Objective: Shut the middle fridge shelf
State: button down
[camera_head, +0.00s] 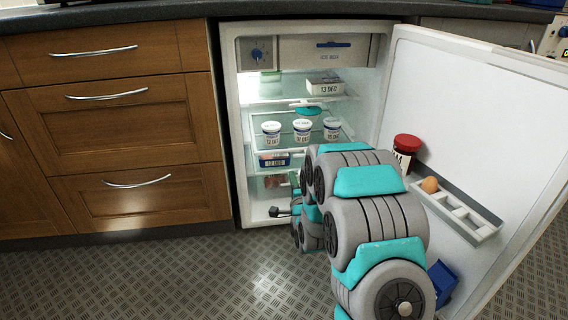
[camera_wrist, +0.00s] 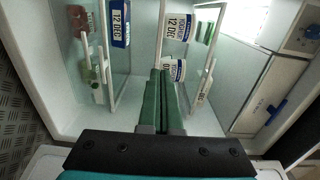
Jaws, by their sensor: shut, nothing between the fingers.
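The middle fridge shelf (camera_head: 283,147) is a clear glass shelf with a pale edge, carrying three white lidded cups (camera_head: 271,132). It also shows in the wrist view (camera_wrist: 160,30), where the fridge appears turned on its side, with labelled cups (camera_wrist: 180,27) on it. How far it stands out is hard to tell. My gripper (camera_wrist: 161,73) is shut and empty, its green fingers pointing into the fridge near the front of the middle shelf. I cannot tell whether they touch it.
The fridge door (camera_head: 470,110) stands open at right, with an egg (camera_head: 430,184) and a red-lidded jar (camera_head: 405,150) in its racks. An upper shelf holds a white box (camera_head: 323,87); a blue box (camera_head: 274,160) sits below the cups. Wooden drawers (camera_head: 110,115) stand left. Floor is clear at left.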

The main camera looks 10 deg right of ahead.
jog(key=b, duration=0.2)
send_near(282, 142)
jog(key=shift+w+a+f, duration=0.1)
jog(key=shift+w+f, duration=0.15)
jog(key=shift+w, duration=0.05)
dwell(0.3)
jog(key=w+p, duration=0.1)
jog(key=w, duration=0.8)
jog(key=shift+p, duration=0.3)
jog(key=shift+w+r, duration=0.1)
jog(key=shift+r, duration=0.25)
jog(key=shift+r, duration=0.15)
